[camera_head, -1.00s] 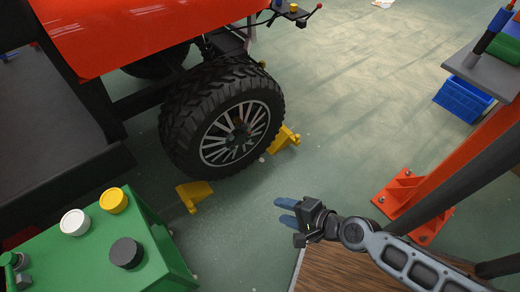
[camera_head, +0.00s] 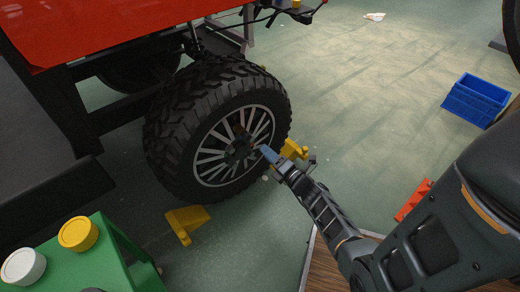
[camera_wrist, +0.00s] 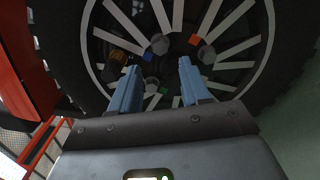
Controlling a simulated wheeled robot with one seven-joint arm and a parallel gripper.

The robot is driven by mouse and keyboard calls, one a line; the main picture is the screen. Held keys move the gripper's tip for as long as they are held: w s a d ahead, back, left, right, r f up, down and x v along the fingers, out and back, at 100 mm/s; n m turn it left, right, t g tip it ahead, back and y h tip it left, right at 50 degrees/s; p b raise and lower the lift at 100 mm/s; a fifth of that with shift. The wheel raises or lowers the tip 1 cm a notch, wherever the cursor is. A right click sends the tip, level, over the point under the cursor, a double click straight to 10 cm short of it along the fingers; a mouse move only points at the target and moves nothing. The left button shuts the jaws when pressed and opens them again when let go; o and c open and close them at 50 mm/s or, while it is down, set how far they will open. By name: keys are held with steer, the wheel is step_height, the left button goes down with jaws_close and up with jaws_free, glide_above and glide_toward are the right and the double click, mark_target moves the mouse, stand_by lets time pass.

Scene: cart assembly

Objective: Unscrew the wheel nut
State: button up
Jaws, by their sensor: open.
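The cart's wheel (camera_head: 178,128) has a black tyre and a silver spoked rim. In the wrist view the rim (camera_wrist: 243,65) fills the upper part. Around the hub are grey hex nuts: one at top centre (camera_wrist: 160,44), one at right (camera_wrist: 207,54) and one low between my fingers (camera_wrist: 151,83). A darker, brass-coloured piece (camera_wrist: 116,65) sits at the left. Small orange, blue and green marks lie near them. My gripper (camera_head: 264,151) is open and empty, pointing at the hub. In the wrist view its blue fingers (camera_wrist: 159,76) stand apart, either side of the low nut; contact cannot be told.
Yellow chocks (camera_head: 186,222) stand on the floor at the wheel. The red cart body (camera_head: 90,30) overhangs it. A green unit (camera_head: 75,265) with yellow and white knobs is at lower left. A blue crate (camera_head: 475,100) lies at right. The middle floor is clear.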

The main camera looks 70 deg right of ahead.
steer(key=b+x, duration=0.2)
steer(key=x, duration=0.6)
steer(key=shift+a+f+b, duration=0.1)
steer(key=shift+f+b, duration=0.05)
steer(key=shift+b, duration=0.25)
steer(key=shift+c, duration=0.6)
jaws_close()
steer(key=n, duration=0.3)
steer(key=shift+a+n, duration=0.1)
steer(key=shift+n, duration=0.2)
steer(key=shift+p+v, duration=1)
steer(key=shift+v, duration=1.6)
steer(key=shift+s, duration=0.15)
steer(key=p, duration=0.1)
glide_toward(252, 141)
steer(key=shift+v, duration=0.9)
